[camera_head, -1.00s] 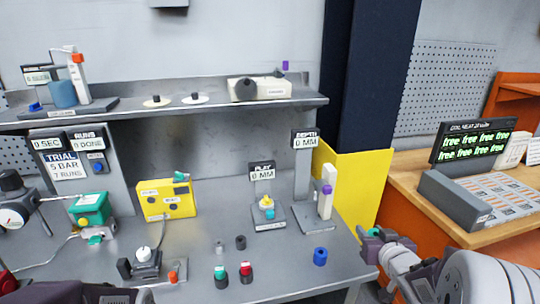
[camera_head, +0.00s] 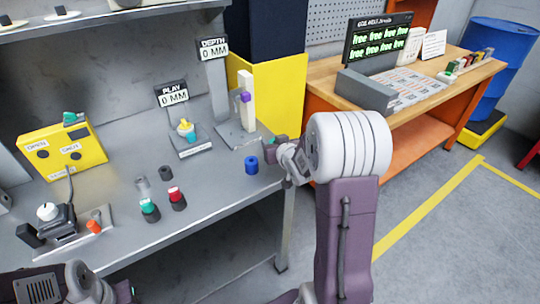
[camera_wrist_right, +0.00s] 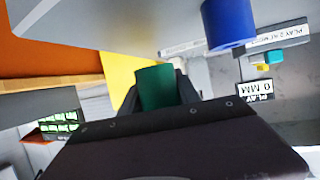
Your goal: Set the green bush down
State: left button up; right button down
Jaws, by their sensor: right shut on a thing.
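The green bush (camera_wrist_right: 155,87) is a dark green cylinder between the fingers of my right gripper (camera_wrist_right: 157,95) in the right wrist view. In the head view my right gripper (camera_head: 284,150) is at the right end of the grey bench (camera_head: 215,190), just right of a blue bush (camera_head: 251,166). Only a bit of green shows at its tip there, and the fingers hide the rest. The blue bush also shows at the top of the wrist view (camera_wrist_right: 228,28). Part of my left arm shows at the bottom left of the head view; its fingertips cannot be made out.
The play gauge (camera_head: 188,135) and depth gauge (camera_head: 240,125) stand behind the blue bush. Red-topped (camera_head: 177,198) and teal-topped (camera_head: 149,209) pieces stand further left, near a yellow box (camera_head: 62,150). A wooden table (camera_head: 440,85) with a display (camera_head: 378,40) is at the right.

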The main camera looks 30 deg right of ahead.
jog(key=shift+w+a+f, duration=0.1)
jog(key=shift+w+f, duration=0.15)
jog(key=shift+w, duration=0.2)
jog(key=shift+w+f, duration=0.2)
jog(key=shift+w, duration=0.25)
notch_tip(320, 180, down, 4)
jog(key=shift+s+r+b, duration=0.1)
jog(key=shift+r+b, duration=0.15)
jog(key=shift+b, duration=0.2)
jog(key=shift+f, duration=0.1)
jog(key=shift+f+b, duration=0.2)
jog(key=shift+b, duration=0.1)
jog(key=c, duration=0.9)
grip_release()
jog(key=shift+r, duration=0.1)
